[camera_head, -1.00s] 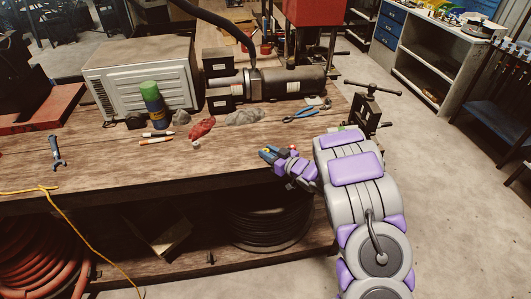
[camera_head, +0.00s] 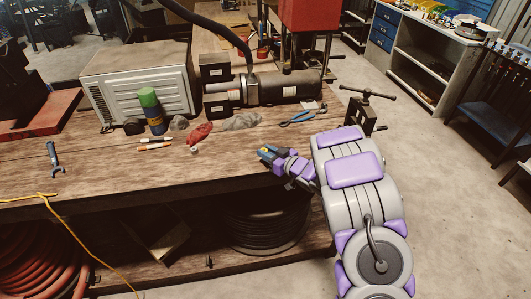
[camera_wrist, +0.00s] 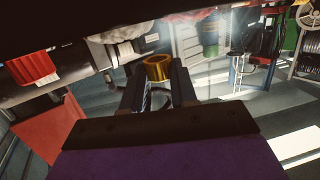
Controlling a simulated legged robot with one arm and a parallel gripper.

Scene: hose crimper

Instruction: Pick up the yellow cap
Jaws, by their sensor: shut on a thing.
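The yellow cap (camera_wrist: 158,68) shows in the wrist view as a short golden ring with a dark hollow top. It sits between the two dark finger tips of my gripper (camera_head: 265,153), which is shut on it. In the head view my gripper is at the front right part of the wooden bench, near its front edge. The cap is too small there to make out clearly, and I cannot tell from these frames how high it is above the bench.
The wooden bench (camera_head: 95,165) carries a green-capped can (camera_head: 150,110), a red cloth (camera_head: 199,133), a grey cloth (camera_head: 241,122), blue pliers (camera_head: 297,117) and a blue tool (camera_head: 54,157). A vise (camera_head: 362,113) stands at its right end.

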